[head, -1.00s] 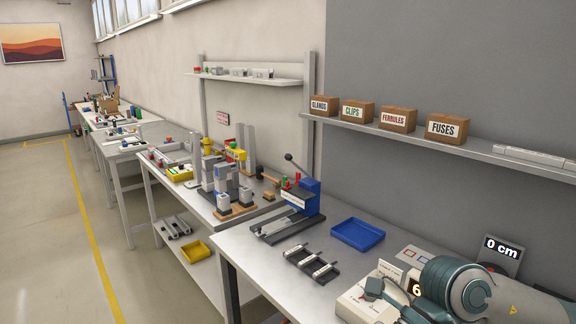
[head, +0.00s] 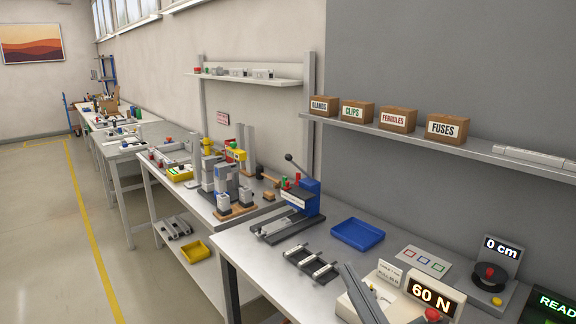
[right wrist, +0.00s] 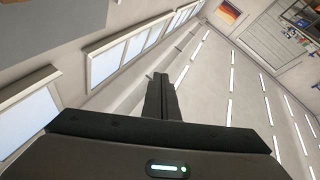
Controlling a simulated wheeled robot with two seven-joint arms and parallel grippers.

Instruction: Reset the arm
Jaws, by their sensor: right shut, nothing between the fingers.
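My right gripper (head: 350,277) shows at the bottom edge of the head view as narrow grey fingers pointing up and left. It overlaps the cream pull tester in the picture. In the right wrist view its dark fingers (right wrist: 161,80) are together with nothing between them. That view looks toward the high windows (right wrist: 123,50) and ceiling lights, so the hand is tilted upward. Most of my right arm is outside the head view. My left gripper is not in view.
The near bench holds the tester with a 60 N display (head: 433,290), a blue tray (head: 357,234), a black rack (head: 311,264), a lever press (head: 298,203) and a 0 cm display (head: 502,249). A wall shelf (head: 400,139) carries labelled boxes. Floor at left is clear.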

